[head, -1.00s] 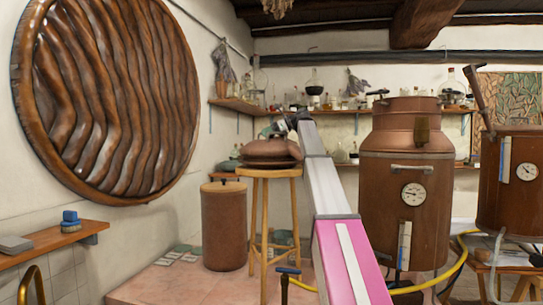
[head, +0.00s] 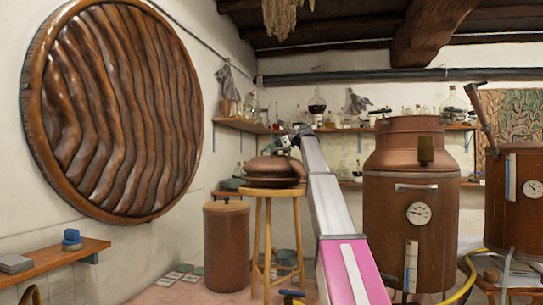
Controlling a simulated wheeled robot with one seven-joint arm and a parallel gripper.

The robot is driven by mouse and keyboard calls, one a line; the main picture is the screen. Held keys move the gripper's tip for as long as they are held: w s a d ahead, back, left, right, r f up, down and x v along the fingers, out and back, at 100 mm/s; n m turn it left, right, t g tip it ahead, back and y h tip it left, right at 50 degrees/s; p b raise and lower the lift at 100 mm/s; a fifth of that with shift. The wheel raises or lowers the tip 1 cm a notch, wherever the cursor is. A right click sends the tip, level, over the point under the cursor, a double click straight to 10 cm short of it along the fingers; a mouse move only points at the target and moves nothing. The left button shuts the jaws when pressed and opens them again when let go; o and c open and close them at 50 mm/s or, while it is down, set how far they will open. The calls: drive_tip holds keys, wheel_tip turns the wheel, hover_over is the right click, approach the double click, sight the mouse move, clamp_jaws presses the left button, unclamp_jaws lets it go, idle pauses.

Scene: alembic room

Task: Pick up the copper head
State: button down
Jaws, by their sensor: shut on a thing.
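The copper head (head: 272,175), a low rounded dark copper dome with a wide rim, is at the top of the wooden stool (head: 266,191). I cannot tell whether its rim touches the seat or is just clear of it. My gripper (head: 284,147) is small in the picture at the far end of my white and pink arm. It is at the upper right of the copper head and shut on it. The fingertips and the exact spot held are too small to make out.
A tall copper-brown cylinder (head: 226,245) stands left of the stool. A large copper still (head: 404,210) with a gauge stands right of my arm, with another vessel (head: 516,200) beyond. A yellow hose (head: 463,288) runs low at right. A wall shelf (head: 52,265) is at left.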

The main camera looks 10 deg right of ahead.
wheel_tip(320, 180, up, 3)
drive_tip(key=shift+f, duration=0.1)
drive_tip(key=shift+s+a+r, duration=0.1)
drive_tip(key=shift+a+r, duration=0.05)
drive_tip(key=shift+r, duration=0.1)
drive_tip(key=s+a+r, duration=0.6)
drive_tip(key=a, duration=0.3)
drive_tip(key=shift+a+r, duration=0.3)
drive_tip(key=shift+r, duration=0.05)
drive_tip(key=c, duration=1.6)
unclamp_jaws()
clamp_jaws()
